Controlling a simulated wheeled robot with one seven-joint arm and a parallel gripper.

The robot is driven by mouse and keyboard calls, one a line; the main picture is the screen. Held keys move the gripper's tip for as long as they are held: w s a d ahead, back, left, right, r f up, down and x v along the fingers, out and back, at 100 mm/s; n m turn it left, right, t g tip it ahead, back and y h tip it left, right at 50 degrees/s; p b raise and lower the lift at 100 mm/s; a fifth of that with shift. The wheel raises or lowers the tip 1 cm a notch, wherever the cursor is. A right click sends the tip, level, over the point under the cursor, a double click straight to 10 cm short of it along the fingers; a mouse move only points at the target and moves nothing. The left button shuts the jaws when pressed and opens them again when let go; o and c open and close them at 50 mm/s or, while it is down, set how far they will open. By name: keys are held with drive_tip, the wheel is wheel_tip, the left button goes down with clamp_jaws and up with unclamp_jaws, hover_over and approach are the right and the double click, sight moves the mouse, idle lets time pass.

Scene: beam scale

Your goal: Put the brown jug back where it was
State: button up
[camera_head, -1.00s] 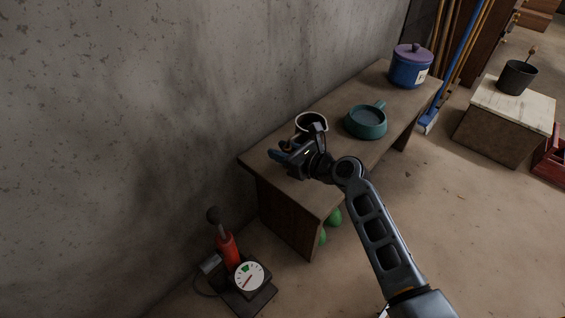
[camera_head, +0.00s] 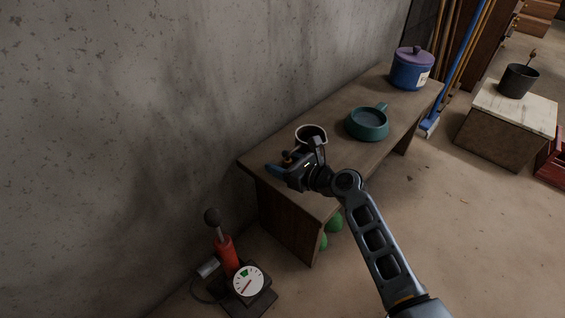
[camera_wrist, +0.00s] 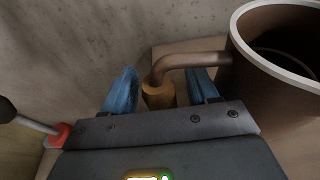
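The brown jug (camera_head: 313,135) with a pale rim is at the near left end of the wooden bench (camera_head: 345,150). Its body and handle show large at the right in the wrist view (camera_wrist: 262,75). It looks upright; its base is hidden behind my gripper in the head view, so I cannot see its contact with the bench. My gripper (camera_wrist: 162,90) is open, with blue fingers on either side of the jug's orange-brown handle grip. A gap shows on both sides of the grip. In the head view my gripper (camera_head: 290,162) is just in front of the jug.
A teal dish (camera_head: 367,124) and a blue pot with a purple lid (camera_head: 411,70) stand farther along the bench. A concrete wall runs behind. A red-handled device with a dial (camera_head: 248,281) is on the floor at lower left. Green round things (camera_head: 334,223) show under the bench.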

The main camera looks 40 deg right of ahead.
drive_tip(key=shift+r, duration=0.2)
drive_tip(key=p+v, duration=0.3)
drive_tip(key=v, duration=0.9)
drive_tip(key=shift+a+f, duration=0.1)
drive_tip(key=shift+f, duration=0.05)
